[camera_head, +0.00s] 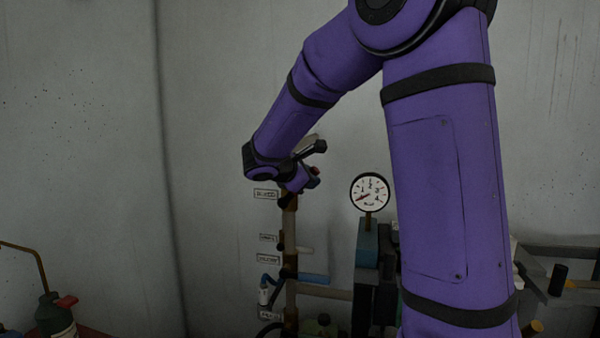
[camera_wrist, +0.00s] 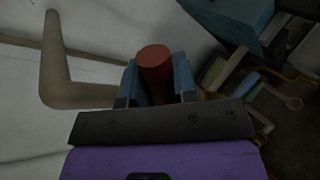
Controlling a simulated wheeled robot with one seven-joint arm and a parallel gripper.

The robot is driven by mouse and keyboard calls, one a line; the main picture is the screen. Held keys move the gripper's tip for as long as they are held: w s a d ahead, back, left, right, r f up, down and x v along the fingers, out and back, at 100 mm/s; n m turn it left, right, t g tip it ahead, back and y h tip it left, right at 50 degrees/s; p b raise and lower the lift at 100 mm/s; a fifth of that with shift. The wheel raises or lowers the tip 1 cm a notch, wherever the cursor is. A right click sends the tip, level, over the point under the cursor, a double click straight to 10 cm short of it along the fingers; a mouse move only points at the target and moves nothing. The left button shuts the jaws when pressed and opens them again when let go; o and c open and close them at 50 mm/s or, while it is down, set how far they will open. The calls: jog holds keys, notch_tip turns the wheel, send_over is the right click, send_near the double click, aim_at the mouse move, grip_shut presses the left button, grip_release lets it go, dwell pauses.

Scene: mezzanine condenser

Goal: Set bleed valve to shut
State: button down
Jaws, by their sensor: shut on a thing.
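A red, round-ended handle (camera_wrist: 154,58) stands between the two blue fingers of my gripper (camera_wrist: 157,82) in the wrist view, and the fingers are shut on it. I take it for the bleed valve's handle. In the head view a small red part (camera_head: 315,170) shows at my gripper (camera_head: 308,178), at the top of a brown upright pipe (camera_head: 290,222). A white label (camera_head: 265,194) is on the wall just left of there, its lettering too small to read surely. My wrist hides most of the valve body, and the handle's angle cannot be told.
Lower on the pipe are a pale lever (camera_head: 304,250) and a blue lever (camera_head: 313,278), with more labels beside them. A round gauge (camera_head: 370,192) stands to the right. The wall at left is clear.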

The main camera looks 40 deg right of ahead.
notch_tip(320, 180, down, 8)
jog(key=s+d+m+t+y, duration=0.2)
jog(key=m+t+y, duration=0.2)
jog(key=m, duration=0.1)
jog(key=shift+s+y, duration=0.3)
jog(key=shift+s, duration=0.05)
dwell(0.4)
jog(key=c, duration=0.9)
grip_release()
jog(key=shift+r, duration=0.1)
jog(key=v, duration=1)
jog(key=shift+s+a, duration=0.25)
jog(key=shift+s, duration=0.05)
